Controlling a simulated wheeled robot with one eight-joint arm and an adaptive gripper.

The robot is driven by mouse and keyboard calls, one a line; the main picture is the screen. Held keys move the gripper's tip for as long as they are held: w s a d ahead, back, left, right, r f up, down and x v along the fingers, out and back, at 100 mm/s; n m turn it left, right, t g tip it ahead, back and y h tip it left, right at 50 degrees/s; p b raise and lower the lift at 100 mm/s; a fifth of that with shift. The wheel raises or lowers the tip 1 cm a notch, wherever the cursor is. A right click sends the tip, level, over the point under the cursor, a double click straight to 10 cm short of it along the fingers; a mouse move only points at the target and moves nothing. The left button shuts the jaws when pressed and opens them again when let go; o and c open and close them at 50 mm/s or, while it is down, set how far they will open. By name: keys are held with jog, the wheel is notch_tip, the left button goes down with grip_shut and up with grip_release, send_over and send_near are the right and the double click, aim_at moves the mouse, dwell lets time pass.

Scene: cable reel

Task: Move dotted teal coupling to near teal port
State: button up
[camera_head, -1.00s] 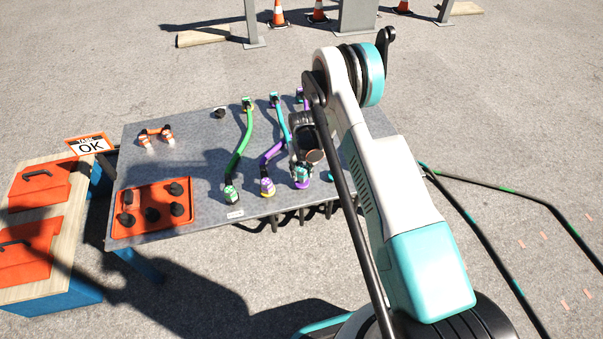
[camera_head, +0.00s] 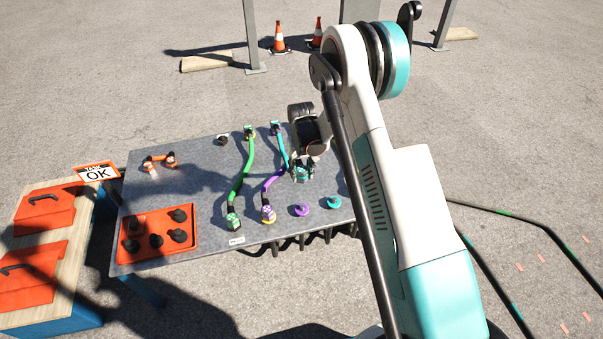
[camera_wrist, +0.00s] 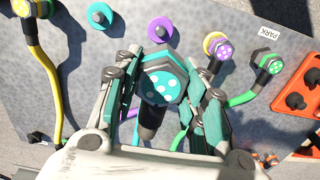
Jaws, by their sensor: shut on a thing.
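The teal coupling with pale dots (camera_wrist: 163,88) is between the fingers of my gripper (camera_wrist: 167,95), which is shut on it, in the wrist view. In the head view my gripper (camera_head: 302,174) holds it over the table, behind the bare purple port (camera_head: 301,210). The teal port (camera_head: 333,202) is a bare disc near the table's front edge, right of the purple port. In the wrist view the teal port (camera_wrist: 100,15) and the purple port (camera_wrist: 160,28) lie beyond the fingertips. The coupling's cable is partly hidden by my gripper.
A green cable (camera_head: 240,180) and a purple-dotted coupling (camera_head: 268,213) at a yellow port lie left of my gripper. An orange tray (camera_head: 190,245) with black parts sits at the table's left. A yellow cable (camera_wrist: 40,65) shows in the wrist view.

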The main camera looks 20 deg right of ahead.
notch_tip(320, 180, down, 7)
jog(key=b, duration=0.4)
jog(key=shift+b, duration=0.4)
jog(key=shift+r, duration=0.15)
jog(key=d+f, duration=0.1)
jog(key=d, duration=1.3)
jog(key=shift+f+b, duration=0.2)
jog(key=shift+b, duration=0.25)
jog(key=shift+f, duration=0.15)
jog(key=shift+f, duration=3.35)
jog(key=shift+f, duration=0.15)
jog(key=shift+f, duration=0.35)
